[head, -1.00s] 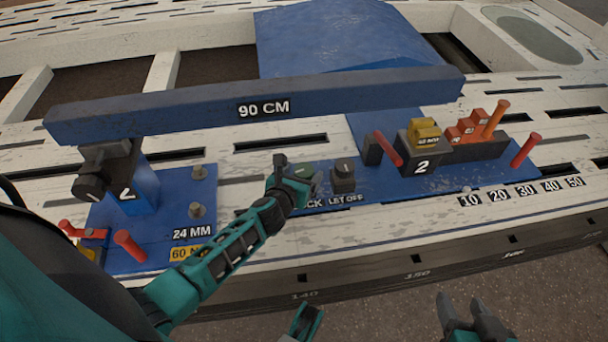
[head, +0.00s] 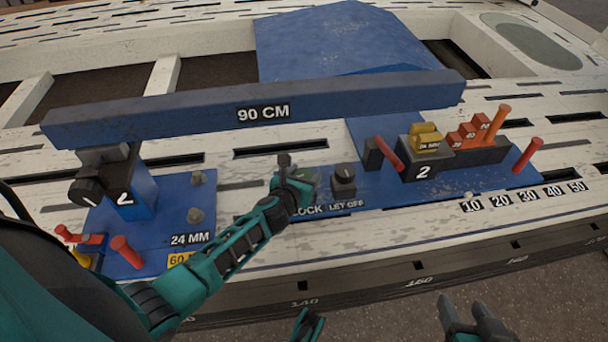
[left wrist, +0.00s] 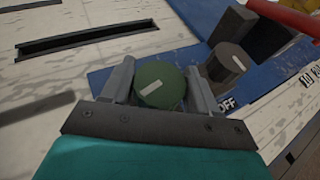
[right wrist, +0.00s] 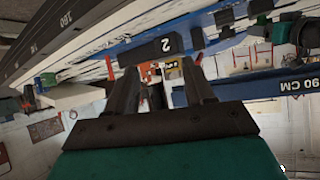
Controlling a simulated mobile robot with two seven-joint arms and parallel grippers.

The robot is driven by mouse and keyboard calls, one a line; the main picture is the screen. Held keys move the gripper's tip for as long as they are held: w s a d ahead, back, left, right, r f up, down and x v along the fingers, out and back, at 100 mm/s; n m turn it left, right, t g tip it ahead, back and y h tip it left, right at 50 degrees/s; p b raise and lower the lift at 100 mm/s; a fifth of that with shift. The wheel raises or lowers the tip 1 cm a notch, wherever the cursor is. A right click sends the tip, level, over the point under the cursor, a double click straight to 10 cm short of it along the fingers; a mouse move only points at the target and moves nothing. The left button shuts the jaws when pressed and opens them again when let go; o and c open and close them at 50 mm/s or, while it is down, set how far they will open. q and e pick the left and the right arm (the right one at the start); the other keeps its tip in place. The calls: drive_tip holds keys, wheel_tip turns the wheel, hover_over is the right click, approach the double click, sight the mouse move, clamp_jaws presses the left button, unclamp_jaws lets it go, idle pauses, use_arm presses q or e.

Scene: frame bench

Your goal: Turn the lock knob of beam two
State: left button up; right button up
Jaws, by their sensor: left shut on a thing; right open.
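The lock knob (left wrist: 160,85) is a round green knob with a white pointer bar slanting up to the right. My left gripper (left wrist: 160,88) is shut on it, one finger at each side. In the head view my left gripper (head: 290,172) covers most of the knob, beside a partly hidden LOCK label (head: 306,210). The dark LET OFF knob (head: 344,182) stands just right of it. The blue 90 CM beam (head: 190,116) spans behind. My right gripper (head: 470,314) is open and empty at the bottom right, apart from the bench.
A block marked 2 (head: 424,171) with yellow and orange steps stands to the right, near red handles (head: 528,154). At the left, a blue post marked 2 (head: 140,188) carries a black knob (head: 86,191). Bare white slatted bench (head: 400,222) lies in front.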

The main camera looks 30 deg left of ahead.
use_arm(q)
drive_tip(key=shift+c, duration=0.7)
drive_tip(key=shift+r+m+h+p, duration=0.25)
drive_tip(key=shift+m+h+p, duration=0.2)
drive_tip(key=shift+p, duration=0.4)
drive_tip(key=shift+m+h+p, duration=0.25)
drive_tip(key=shift+h+p, duration=0.1)
drive_tip(key=shift+p, duration=0.05)
drive_tip(key=shift+f+m+h+p, duration=0.3)
drive_tip(key=shift+m+h+p, duration=0.05)
drive_tip(key=shift+m+h, duration=0.5)
use_arm(e)
drive_tip(key=shift+s+d+r+h, duration=0.3)
drive_tip(key=shift+d+r, duration=0.25)
use_arm(q)
drive_tip(key=o, duration=0.7)
drive_tip(key=shift+o, duration=1.3)
use_arm(e)
drive_tip(key=shift+a+r, duration=0.1)
use_arm(q)
drive_tip(key=shift+s, duration=0.15)
use_arm(e)
drive_tip(key=shift+r, duration=0.1)
